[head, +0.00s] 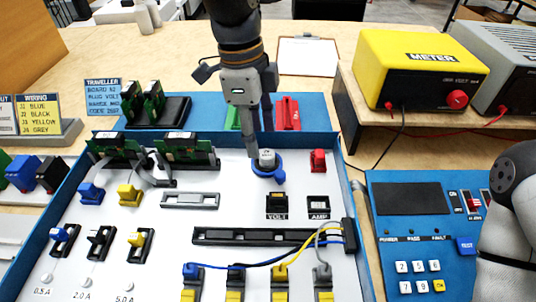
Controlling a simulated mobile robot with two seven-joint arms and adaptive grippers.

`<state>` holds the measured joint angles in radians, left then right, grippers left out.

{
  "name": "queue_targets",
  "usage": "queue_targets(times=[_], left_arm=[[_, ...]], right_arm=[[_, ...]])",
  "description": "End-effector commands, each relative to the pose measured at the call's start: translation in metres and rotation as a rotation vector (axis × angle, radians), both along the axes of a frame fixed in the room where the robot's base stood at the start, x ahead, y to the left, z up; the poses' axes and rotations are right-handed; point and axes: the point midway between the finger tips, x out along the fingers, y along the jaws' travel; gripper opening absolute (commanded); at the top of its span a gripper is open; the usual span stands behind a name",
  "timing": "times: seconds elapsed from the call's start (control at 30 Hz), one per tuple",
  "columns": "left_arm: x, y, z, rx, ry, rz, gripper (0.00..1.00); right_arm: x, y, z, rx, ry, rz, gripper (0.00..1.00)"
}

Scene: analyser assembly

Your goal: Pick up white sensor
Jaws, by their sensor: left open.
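A small white-grey piece, which looks like the white sensor (267,157), stands upright in a round blue holder (268,170) on the white panel of the analyser tray. My left gripper (261,140) comes down from the top centre and is open. One fingertip is just left of the sensor, low near the blue holder. The other finger is behind it, partly hidden. I cannot tell whether either finger touches the sensor. My right gripper is out of view; only part of my right arm shows at the right edge.
Green and red blocks (288,112) stand on the blue mat (318,108) behind the tray. Boards with grey cables (186,150) lie left of the holder, a red connector (318,160) right. A yellow meter (420,65) stands on a shelf at back right; a blue keypad unit (410,235) sits at right.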

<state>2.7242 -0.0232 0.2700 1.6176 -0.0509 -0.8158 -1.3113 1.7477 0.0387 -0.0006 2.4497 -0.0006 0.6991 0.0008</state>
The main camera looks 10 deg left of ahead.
Motion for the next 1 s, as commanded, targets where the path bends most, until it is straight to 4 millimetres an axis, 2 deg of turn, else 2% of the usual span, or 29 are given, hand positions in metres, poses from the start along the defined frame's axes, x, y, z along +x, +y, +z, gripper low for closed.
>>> queue_targets(times=[0.17, 0.33, 0.53, 0.57, 0.73, 1.0], left_arm=[[0.003, -0.006, -0.019, 0.002, 0.002, -0.002, 0.49], [0.007, -0.013, -0.050, 0.001, 0.002, 0.000, 0.49], [0.008, -0.014, -0.053, 0.000, -0.005, 0.001, 0.49], [0.008, -0.014, -0.052, 0.000, -0.005, 0.001, 0.47], [0.008, -0.014, -0.052, 0.000, -0.005, 0.001, 0.09], [0.008, -0.014, -0.052, 0.000, -0.005, 0.001, 0.06]], right_arm=[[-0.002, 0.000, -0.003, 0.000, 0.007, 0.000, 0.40], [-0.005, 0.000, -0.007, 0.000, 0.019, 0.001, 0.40], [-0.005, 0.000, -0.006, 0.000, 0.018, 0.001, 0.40], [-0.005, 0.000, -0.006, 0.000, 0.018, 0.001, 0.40], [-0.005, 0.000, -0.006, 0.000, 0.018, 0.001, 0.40], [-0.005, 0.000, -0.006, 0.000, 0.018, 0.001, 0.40]])
